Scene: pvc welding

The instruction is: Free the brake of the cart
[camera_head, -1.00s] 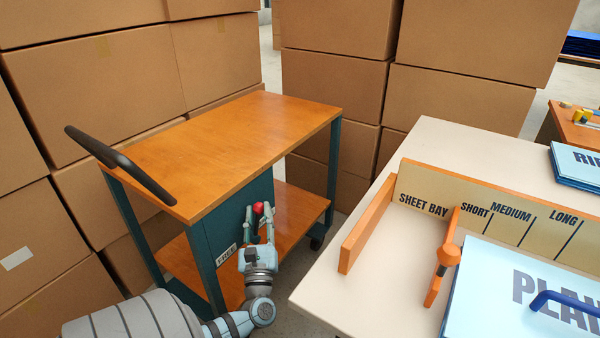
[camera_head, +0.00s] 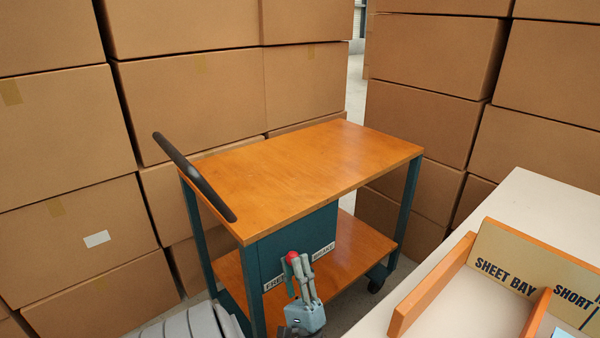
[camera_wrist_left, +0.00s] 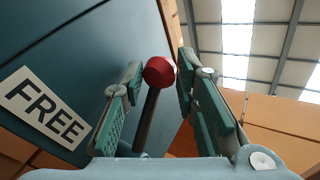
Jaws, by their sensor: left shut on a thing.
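The cart has an orange wooden top (camera_head: 310,160), teal legs and a black handle bar. A teal panel (camera_head: 290,240) under its top carries a FREE label (camera_head: 274,284) on the left and a BRAKE label (camera_head: 323,251) on the right. The red-knobbed brake lever (camera_head: 292,256) stands between the labels, nearer FREE. My left gripper (camera_head: 302,268) is shut on the lever. In the left wrist view the red knob (camera_wrist_left: 159,72) and dark shaft show between the fingers (camera_wrist_left: 160,95), with FREE (camera_wrist_left: 42,107) to the left. The lever's base is hidden. My right gripper is out of view.
Stacked cardboard boxes (camera_head: 190,90) stand close behind and left of the cart. A pale table (camera_head: 480,300) with a SHEET BAY rack (camera_head: 505,275) is at the right. The cart's lower shelf (camera_head: 350,245) is bare where visible.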

